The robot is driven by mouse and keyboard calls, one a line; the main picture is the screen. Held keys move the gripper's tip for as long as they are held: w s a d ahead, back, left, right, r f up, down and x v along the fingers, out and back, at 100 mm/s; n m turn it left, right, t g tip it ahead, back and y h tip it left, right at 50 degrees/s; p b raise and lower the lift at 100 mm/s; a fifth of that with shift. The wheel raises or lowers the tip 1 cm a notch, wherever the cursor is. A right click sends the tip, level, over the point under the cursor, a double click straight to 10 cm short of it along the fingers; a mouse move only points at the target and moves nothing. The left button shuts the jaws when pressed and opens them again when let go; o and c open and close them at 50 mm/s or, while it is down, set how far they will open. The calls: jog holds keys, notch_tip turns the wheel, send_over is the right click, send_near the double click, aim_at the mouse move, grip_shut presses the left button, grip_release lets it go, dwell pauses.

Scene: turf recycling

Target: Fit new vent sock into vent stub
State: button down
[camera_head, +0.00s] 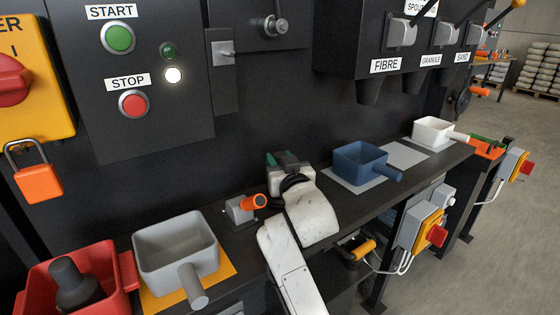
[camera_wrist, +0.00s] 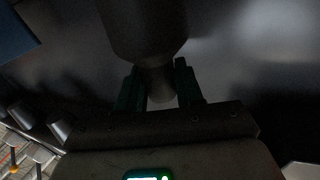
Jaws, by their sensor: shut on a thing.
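My gripper (camera_head: 284,161) is at the dark machine front, just above the back of the bench, in the head view. In the wrist view its two green fingers (camera_wrist: 160,85) are shut on the narrow neck of a dark, round piece, which looks like the vent sock (camera_wrist: 146,30). Its wide part extends beyond the fingertips. In the head view my arm hides the held piece. I cannot make out the vent stub in either view, nor whether the sock touches it. A similar dark grey, necked piece (camera_head: 72,284) stands in a red bin (camera_head: 125,271) at bottom left.
A grey scoop (camera_head: 175,245) sits on a yellow mat left of my arm. A small grey block with an orange end (camera_head: 246,207) is close beside it. A blue scoop (camera_head: 360,162) and white scoop (camera_head: 433,133) stand to the right. Spouts overhang the bench there.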

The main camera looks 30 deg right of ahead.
jog(key=shift+f, duration=0.2)
jog(key=c, duration=0.6)
grip_release()
jog(key=shift+c, duration=0.2)
jog(key=v, duration=1)
jog(key=shift+s, duration=0.4)
jog(key=shift+a, duration=0.1)
